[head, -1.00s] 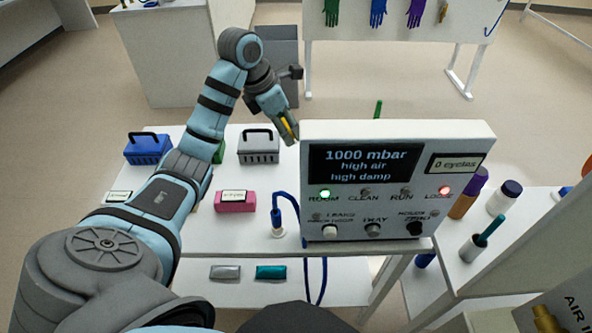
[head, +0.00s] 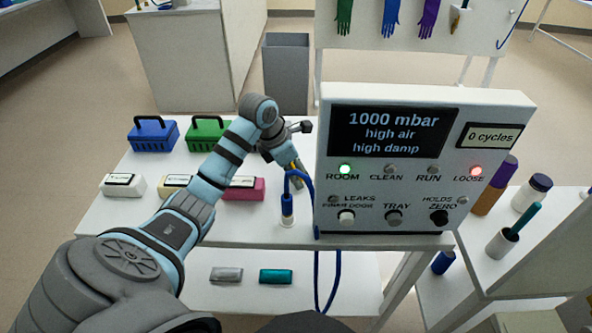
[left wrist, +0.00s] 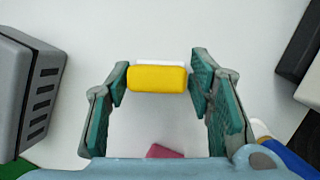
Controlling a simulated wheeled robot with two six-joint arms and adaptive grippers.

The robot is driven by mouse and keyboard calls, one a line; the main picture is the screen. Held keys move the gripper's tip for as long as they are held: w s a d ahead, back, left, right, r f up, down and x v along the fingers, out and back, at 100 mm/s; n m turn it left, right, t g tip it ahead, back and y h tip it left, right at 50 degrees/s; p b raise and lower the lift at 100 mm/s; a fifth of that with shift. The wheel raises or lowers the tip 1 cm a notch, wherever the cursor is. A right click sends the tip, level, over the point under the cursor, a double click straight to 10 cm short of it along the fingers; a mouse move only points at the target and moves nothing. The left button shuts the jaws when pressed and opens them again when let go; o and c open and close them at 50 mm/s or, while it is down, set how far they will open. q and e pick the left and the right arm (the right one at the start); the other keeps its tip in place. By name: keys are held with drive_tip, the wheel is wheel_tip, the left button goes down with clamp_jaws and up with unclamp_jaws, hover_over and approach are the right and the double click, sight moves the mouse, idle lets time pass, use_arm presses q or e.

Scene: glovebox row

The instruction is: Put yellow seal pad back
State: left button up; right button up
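The yellow seal pad (left wrist: 157,79) is a small yellow block with a white strip along its far side. I cannot tell whether the pad touches the table. My right gripper is not in view.
The display box (head: 420,165) stands close on the right. The blue hose (head: 287,203) rises beside the gripper. A pink block (head: 244,188), a cream block (head: 175,184), a white block (head: 124,185), and blue (head: 153,134) and green (head: 208,131) baskets stand left. A grey basket (left wrist: 28,92) is near the gripper.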

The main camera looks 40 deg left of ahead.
use_arm(q)
drive_tip(key=shift+o, duration=0.7)
drive_tip(key=p+v, duration=0.1)
drive_tip(key=v, duration=1.1)
